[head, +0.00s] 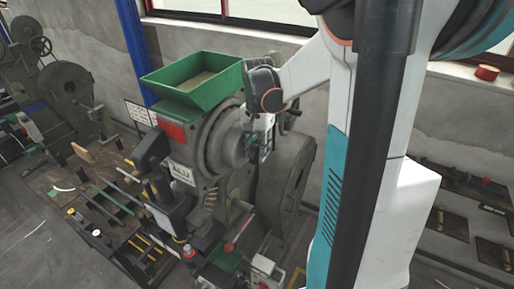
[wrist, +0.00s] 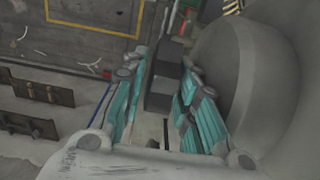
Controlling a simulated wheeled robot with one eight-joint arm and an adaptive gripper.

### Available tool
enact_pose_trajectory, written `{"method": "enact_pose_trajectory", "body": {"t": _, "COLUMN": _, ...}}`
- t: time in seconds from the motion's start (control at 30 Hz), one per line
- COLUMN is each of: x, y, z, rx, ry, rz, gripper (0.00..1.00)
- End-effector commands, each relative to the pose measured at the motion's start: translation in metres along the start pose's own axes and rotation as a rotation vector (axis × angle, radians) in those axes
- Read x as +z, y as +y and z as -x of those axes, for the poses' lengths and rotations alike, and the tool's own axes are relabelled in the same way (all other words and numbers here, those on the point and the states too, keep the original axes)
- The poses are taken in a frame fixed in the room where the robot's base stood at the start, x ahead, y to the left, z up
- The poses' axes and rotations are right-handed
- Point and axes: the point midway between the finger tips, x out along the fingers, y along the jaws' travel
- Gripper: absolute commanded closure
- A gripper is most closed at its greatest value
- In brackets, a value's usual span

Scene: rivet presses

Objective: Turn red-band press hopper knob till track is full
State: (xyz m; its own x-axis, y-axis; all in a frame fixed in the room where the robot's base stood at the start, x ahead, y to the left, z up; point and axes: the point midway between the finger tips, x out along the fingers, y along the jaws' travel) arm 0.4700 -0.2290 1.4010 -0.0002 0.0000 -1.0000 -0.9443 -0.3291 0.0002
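The press with the red band (head: 172,130) and an ALU label stands mid-picture in the head view. Its green hopper (head: 195,83) is on top. My gripper (head: 264,155) points down beside the press's round grey drum (head: 225,140). In the wrist view, the two teal fingers of my gripper (wrist: 162,72) are apart, with the drum (wrist: 255,85) close on the right. A dark blocky part (wrist: 160,98) shows between the fingers; I cannot tell its depth or whether it is touched. I cannot make out the hopper knob or the track's fill.
A bench (head: 65,200) with tools and rods lies left of the press. A second dark green machine (head: 70,95) stands at the far left. A large dark wheel (head: 287,175) is just right of my gripper.

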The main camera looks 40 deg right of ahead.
Motion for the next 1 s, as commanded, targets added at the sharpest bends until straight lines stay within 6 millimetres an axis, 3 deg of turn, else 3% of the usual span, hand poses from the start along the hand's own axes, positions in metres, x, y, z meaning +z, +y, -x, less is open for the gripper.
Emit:
{"method": "enact_pose_trajectory", "body": {"t": 0.17, "x": 0.0, "y": 0.0, "z": 0.0, "rx": 0.0, "ry": 0.0, "rz": 0.0, "gripper": 0.73}}
{"method": "enact_pose_trajectory", "body": {"t": 0.3, "x": 0.0, "y": 0.0, "z": 0.0001, "rx": 0.0, "ry": 0.0, "rz": 0.0, "gripper": 1.0}}
{"method": "enact_pose_trajectory", "body": {"t": 0.67, "x": 0.0012, "y": 0.0, "z": -0.0002, "rx": 0.0, "ry": 0.026, "rz": 0.001, "gripper": 1.0}}
{"method": "enact_pose_trajectory", "body": {"t": 1.0, "x": 0.005, "y": -0.0005, "z": -0.0023, "rx": -0.001, "ry": 0.228, "rz": 0.006, "gripper": 1.0}}
